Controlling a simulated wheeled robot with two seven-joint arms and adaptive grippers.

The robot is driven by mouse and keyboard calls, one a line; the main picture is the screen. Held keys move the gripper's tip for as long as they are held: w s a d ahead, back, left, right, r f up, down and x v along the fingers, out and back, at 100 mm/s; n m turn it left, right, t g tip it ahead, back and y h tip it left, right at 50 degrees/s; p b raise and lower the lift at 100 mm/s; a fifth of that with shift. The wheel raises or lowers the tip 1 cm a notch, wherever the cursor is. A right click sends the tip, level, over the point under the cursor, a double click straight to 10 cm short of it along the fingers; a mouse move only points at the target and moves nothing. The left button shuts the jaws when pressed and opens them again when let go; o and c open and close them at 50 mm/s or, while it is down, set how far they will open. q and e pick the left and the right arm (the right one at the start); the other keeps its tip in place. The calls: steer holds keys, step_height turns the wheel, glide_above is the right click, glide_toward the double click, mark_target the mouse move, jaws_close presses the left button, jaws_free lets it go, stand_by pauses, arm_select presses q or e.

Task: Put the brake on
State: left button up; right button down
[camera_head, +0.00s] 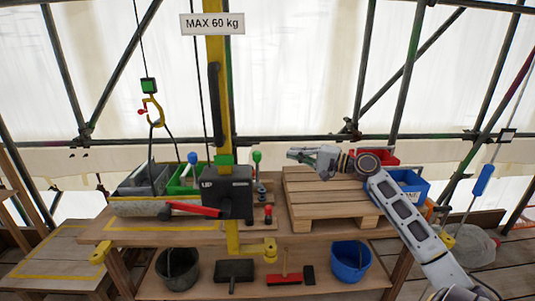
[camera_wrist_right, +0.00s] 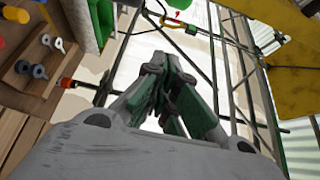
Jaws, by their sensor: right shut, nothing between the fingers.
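A black winch box (camera_head: 227,190) marked UP is mounted on the yellow post (camera_head: 221,90). A red lever (camera_head: 194,209) sticks out to the left from its lower side. A lever with a blue knob (camera_head: 192,158) stands left of the box, and one with a green knob (camera_head: 257,157) stands right of it. I cannot tell which one is the brake. My right gripper (camera_head: 293,154) is shut and empty, pointing left, above the bench and right of the green knob, apart from it. Its closed fingers (camera_wrist_right: 168,82) fill the middle of the right wrist view. My left gripper is out of view.
A yellow hook (camera_head: 152,108) hangs at the left above grey and green bins (camera_head: 182,182). Buckets, including a blue one (camera_head: 350,262), stand on the lower shelf.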

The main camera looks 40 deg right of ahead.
mark_target(257, 169)
steer(key=shift+w, duration=0.1)
stand_by(0.4)
steer(key=shift+p+x, duration=1.15)
steer(key=shift+x, duration=3.8)
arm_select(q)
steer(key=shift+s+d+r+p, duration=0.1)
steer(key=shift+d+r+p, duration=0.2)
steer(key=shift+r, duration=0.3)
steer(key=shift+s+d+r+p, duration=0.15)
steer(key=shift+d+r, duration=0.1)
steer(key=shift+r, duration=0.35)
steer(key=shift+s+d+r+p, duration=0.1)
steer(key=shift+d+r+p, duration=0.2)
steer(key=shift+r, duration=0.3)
arm_select(e)
steer(key=shift+s+a, duration=1.4)
steer(key=shift+s, duration=0.1)
arm_select(q)
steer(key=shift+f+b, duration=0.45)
steer(key=shift+b, duration=0.05)
arm_select(e)
steer(key=shift+s+a, duration=0.15)
steer(key=shift+s, duration=0.05)
